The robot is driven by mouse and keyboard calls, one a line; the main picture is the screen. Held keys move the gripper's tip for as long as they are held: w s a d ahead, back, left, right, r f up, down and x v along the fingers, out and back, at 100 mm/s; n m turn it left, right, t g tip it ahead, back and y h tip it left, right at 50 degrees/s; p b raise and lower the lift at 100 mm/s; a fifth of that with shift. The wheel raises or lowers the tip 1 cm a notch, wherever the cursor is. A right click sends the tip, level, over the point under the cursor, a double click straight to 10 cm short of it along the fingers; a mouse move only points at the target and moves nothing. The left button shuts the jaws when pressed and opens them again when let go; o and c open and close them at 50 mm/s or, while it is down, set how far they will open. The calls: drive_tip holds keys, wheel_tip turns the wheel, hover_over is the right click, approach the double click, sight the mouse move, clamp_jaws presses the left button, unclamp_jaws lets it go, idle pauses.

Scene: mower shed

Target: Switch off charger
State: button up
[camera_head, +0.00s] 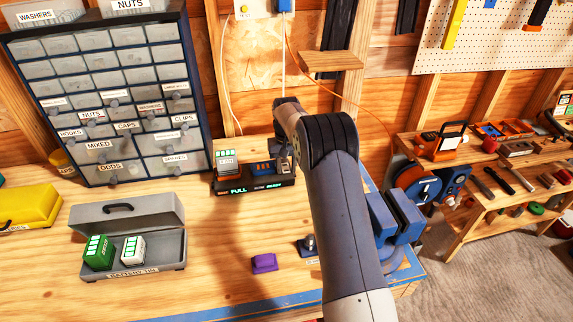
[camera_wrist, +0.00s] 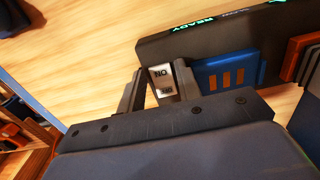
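The black charger (camera_head: 254,187) stands on the workbench, with lit labels FULL and READY on its front. A white battery with green bars (camera_head: 226,161) sits in its left bay. In the wrist view, the charger (camera_wrist: 155,47) shows its READY label and a blue slot (camera_wrist: 228,74). A pale switch (camera_wrist: 161,80) marked ON, seen upside down, shows at the charger's end. My gripper (camera_wrist: 160,84) is open, its fingers on either side of the switch; I cannot tell whether they touch it. In the head view my gripper (camera_head: 284,160) is at the charger's right end, partly hidden by my arm.
A grey battery tin (camera_head: 128,270) at the front left holds a green and a white battery. A purple block (camera_head: 264,262) lies in front of the charger. A drawer cabinet (camera_head: 110,95) stands behind left. A blue vise (camera_head: 397,222) is on the bench's right edge.

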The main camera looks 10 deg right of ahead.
drive_tip(key=shift+c, duration=0.4)
drive_tip(key=c, duration=0.6)
drive_tip(key=shift+w, duration=0.1)
drive_tip(key=shift+w+r+g, duration=0.15)
drive_tip(key=shift+w+g, duration=0.15)
drive_tip(key=shift+g, duration=0.7)
drive_tip(key=shift+r+g, duration=0.1)
drive_tip(key=shift+g, duration=0.4)
drive_tip(key=o, duration=0.7)
drive_tip(key=shift+s+t, duration=0.25)
drive_tip(key=shift+t, duration=0.75)
